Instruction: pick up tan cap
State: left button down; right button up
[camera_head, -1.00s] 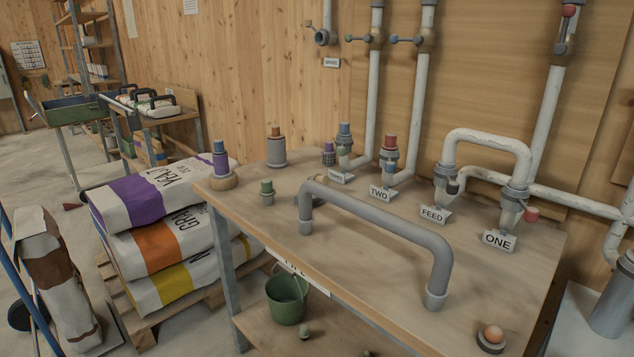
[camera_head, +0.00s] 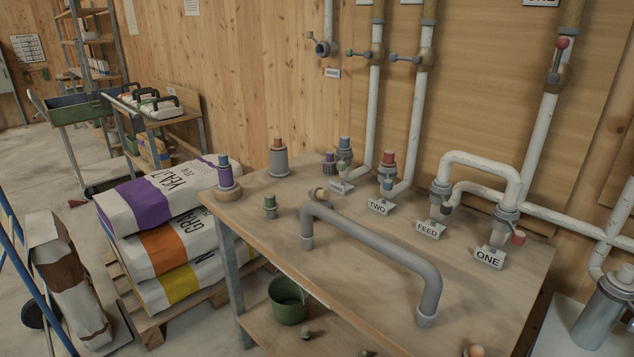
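A small tan cap-like piece (camera_head: 320,194) sits on the wooden workbench (camera_head: 275,240), just behind the left end of the grey bent pipe (camera_head: 380,248), which partly hides it. A rounded tan-orange piece (camera_head: 476,350) shows at the bottom edge of the view, mostly cut off. I cannot tell for sure which of these is the tan cap. Neither of my grippers is in view.
Capped fittings stand along the bench: a purple and blue one (camera_head: 226,175), a grey one with an orange-brown top (camera_head: 278,158) and a small green one (camera_head: 270,206). White pipes (camera_head: 532,145) rise behind. Feed bags (camera_head: 160,200) are stacked left of the bench.

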aim_at(318, 194)
jog(key=k, duration=1.25)
jog(key=u, duration=1.05)
jog(key=i, duration=1.75)
jog(key=u, duration=0.4)
jog(key=i, duration=1.8)
jog(key=z, duration=0.85)
